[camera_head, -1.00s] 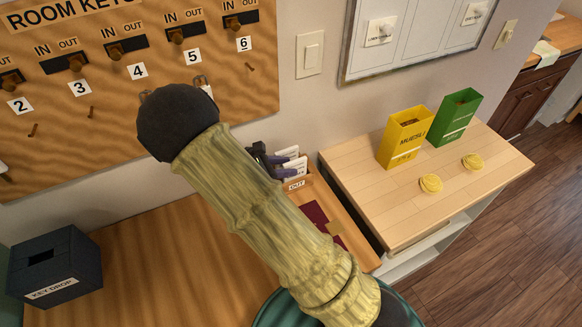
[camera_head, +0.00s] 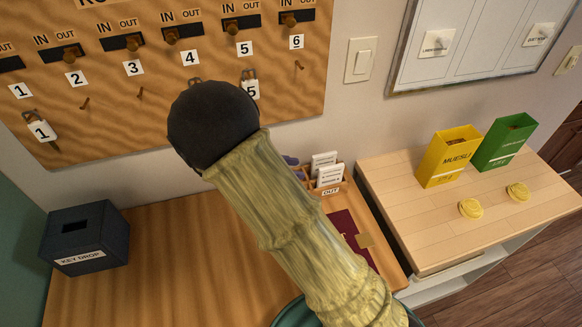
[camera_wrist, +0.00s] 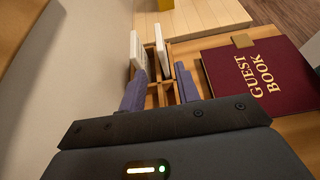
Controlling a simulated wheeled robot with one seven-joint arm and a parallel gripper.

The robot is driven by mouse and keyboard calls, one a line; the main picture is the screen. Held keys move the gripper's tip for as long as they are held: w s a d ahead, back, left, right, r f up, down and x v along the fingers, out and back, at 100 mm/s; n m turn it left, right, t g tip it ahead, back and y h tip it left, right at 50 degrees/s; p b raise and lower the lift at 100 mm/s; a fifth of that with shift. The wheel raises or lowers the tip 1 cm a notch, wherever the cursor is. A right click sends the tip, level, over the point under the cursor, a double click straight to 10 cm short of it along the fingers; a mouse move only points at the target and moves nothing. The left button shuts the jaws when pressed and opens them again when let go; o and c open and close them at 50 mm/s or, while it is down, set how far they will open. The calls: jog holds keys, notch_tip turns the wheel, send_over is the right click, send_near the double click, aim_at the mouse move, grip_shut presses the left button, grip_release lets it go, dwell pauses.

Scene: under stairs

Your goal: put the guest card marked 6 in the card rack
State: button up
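The card rack (camera_head: 330,191) is a small wooden box marked OUT on the desk, at the wall end. Two white cards stand in it: one nearer the wall (camera_wrist: 136,48), one beside the right finger (camera_wrist: 160,48). Their numbers cannot be read in either view. My gripper (camera_wrist: 160,76) is low over the rack, its two purple fingers apart. The wrist view shows wooden dividers between the fingers and no card clamped. In the head view my arm hides most of the gripper; a bit of purple shows left of the cards.
A dark red guest book (camera_wrist: 254,72) lies right beside the rack. A key drop box (camera_head: 86,238) stands at the desk's left. The key board (camera_head: 150,80) hangs above. A lighter counter (camera_head: 430,235) holds yellow and green boxes. The middle of the desk is clear.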

jog(key=s+d+r+m+y, duration=0.2)
jog(key=s+d+m+y, duration=0.8)
jog(key=m, duration=1)
jog(key=s+y, duration=0.2)
jog(key=s, duration=0.1)
jog(key=shift+d+y, duration=0.25)
jog(key=shift+y, duration=0.05)
jog(key=shift+s, duration=0.1)
